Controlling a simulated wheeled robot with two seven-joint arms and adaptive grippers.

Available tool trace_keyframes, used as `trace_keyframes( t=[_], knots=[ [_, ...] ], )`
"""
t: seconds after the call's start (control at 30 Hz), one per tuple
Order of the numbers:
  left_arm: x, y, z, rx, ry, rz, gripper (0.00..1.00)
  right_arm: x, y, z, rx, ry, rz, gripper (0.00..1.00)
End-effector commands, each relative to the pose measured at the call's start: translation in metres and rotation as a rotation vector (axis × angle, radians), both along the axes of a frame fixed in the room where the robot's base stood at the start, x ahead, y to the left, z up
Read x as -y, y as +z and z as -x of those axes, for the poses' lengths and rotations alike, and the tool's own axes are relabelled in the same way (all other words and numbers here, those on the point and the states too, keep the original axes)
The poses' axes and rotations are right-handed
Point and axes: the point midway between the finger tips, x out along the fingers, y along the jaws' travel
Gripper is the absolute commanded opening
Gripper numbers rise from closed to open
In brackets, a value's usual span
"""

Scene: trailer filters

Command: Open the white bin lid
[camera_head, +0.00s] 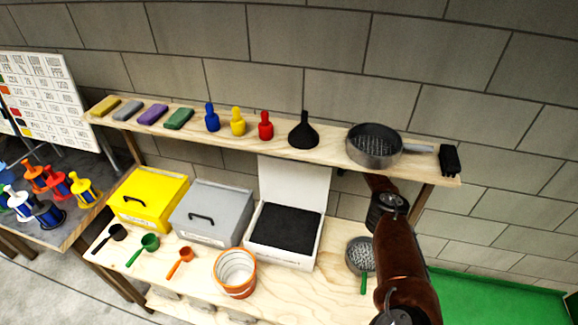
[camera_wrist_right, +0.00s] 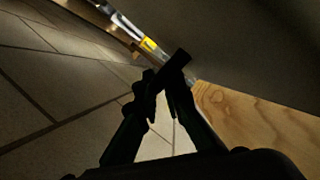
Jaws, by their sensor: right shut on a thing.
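The white bin (camera_head: 267,252) stands on the lower bench at the middle, with dark black material (camera_head: 286,229) inside. Its white lid (camera_head: 293,187) stands upright at the bin's back edge, so the bin is open. My right arm reaches in from the lower right to beside and behind the lid, under the shelf; the gripper itself is mostly hidden in the head view. In the right wrist view my right gripper (camera_wrist_right: 163,88) is shut on a dark bar, seemingly the lid handle (camera_wrist_right: 178,64), beside a large shaded surface. My left gripper is not in view.
A grey bin (camera_head: 212,210) and a yellow bin (camera_head: 150,198) stand shut to the left. The upper shelf (camera_head: 340,160) overhangs close to my right arm and holds a sieve pan (camera_head: 375,148). An orange-rimmed bucket (camera_head: 235,272) and a green-handled sieve (camera_head: 360,256) stand in front.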

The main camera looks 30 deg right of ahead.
Motion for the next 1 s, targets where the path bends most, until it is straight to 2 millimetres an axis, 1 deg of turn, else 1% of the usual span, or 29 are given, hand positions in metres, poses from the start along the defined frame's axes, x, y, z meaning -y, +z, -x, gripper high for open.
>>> trace_keyframes(
  t=[0.03, 0.43, 0.47, 0.57, 0.87, 1.0],
  knots=[
    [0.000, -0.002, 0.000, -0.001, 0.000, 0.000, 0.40, 0.001, -0.003, 0.001, -0.006, 0.000, 0.001, 0.00],
    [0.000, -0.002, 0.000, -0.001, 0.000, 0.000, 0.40, 0.002, -0.003, 0.002, -0.009, -0.001, 0.001, 0.00],
    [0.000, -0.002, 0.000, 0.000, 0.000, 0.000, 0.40, 0.002, -0.003, 0.002, -0.009, -0.001, 0.001, 0.10],
    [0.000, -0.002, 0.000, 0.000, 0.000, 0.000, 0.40, 0.002, -0.003, 0.002, -0.008, -0.002, 0.001, 0.16],
    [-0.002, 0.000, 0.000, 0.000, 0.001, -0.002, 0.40, 0.001, -0.001, 0.001, -0.004, 0.000, 0.001, 0.16],
    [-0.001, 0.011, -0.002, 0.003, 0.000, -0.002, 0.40, -0.008, 0.003, -0.002, 0.009, 0.009, 0.013, 0.16]
  ],
)
